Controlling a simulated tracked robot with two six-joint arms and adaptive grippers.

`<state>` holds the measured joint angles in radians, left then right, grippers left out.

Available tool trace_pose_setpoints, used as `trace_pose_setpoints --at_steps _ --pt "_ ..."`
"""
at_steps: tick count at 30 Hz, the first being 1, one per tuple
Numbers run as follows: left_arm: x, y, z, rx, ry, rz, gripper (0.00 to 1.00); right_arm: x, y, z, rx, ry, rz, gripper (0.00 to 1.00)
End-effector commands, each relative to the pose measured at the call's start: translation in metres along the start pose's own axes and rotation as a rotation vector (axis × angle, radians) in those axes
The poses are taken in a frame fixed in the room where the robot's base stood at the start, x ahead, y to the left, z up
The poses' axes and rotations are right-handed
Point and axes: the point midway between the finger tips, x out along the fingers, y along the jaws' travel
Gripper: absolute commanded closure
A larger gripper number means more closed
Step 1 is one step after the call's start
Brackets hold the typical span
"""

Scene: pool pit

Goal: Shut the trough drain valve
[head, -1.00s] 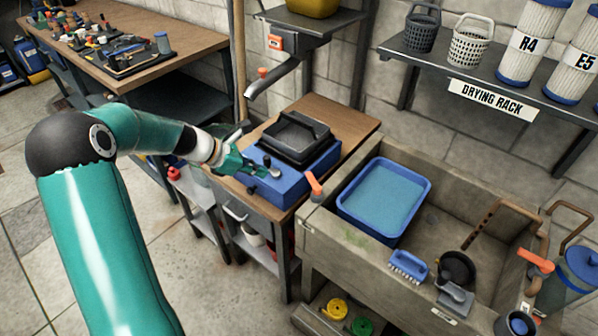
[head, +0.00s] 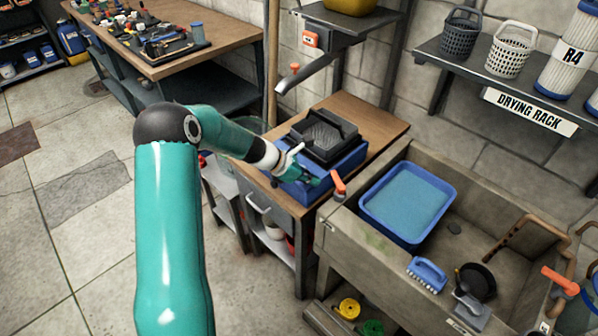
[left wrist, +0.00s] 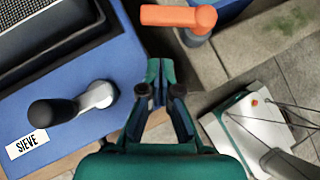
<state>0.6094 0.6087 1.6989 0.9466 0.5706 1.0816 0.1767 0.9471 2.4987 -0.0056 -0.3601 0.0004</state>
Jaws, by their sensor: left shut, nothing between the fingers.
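An orange lever handle (head: 338,184) stands at the near left corner of the stone trough (head: 330,222); it shows at the top of the left wrist view (left wrist: 180,17). Another orange handle (head: 560,281) is at the trough's right end. I cannot tell from labels which one is the drain valve. My left gripper (head: 314,182) is shut and empty, over the front of the blue sieve box, just left of the corner lever and apart from it. In the left wrist view its fingers (left wrist: 160,78) point toward the lever. My right gripper is not in view.
The blue sieve box (head: 345,163) with a dark lever knob (left wrist: 52,112) sits on the wooden bench (head: 385,122) beside the trough. The trough holds a blue tray (head: 447,212); a blue brush (head: 427,274) lies on its front rim. A drying rack shelf (head: 440,62) hangs behind.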

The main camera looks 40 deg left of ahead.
Motion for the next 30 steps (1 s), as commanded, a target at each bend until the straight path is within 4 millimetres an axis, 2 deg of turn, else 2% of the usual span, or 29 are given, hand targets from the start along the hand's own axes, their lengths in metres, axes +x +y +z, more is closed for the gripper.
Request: trace_pose_setpoints --at_steps 1,3,9,22,30 --pt "0.003 0.0 0.012 0.005 -0.002 0.0 1.0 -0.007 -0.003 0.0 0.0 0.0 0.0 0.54" --pt "0.01 0.0 0.018 0.005 -0.002 0.0 1.0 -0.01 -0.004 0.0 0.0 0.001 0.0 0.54" --pt "0.021 0.0 0.027 0.004 -0.002 0.001 1.0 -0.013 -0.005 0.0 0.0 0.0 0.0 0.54" --pt "0.022 0.001 0.027 0.004 -0.002 0.001 1.0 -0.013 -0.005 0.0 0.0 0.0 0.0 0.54" --pt "0.011 0.001 0.015 0.023 -0.002 -0.02 1.0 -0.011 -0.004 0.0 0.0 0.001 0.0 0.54"
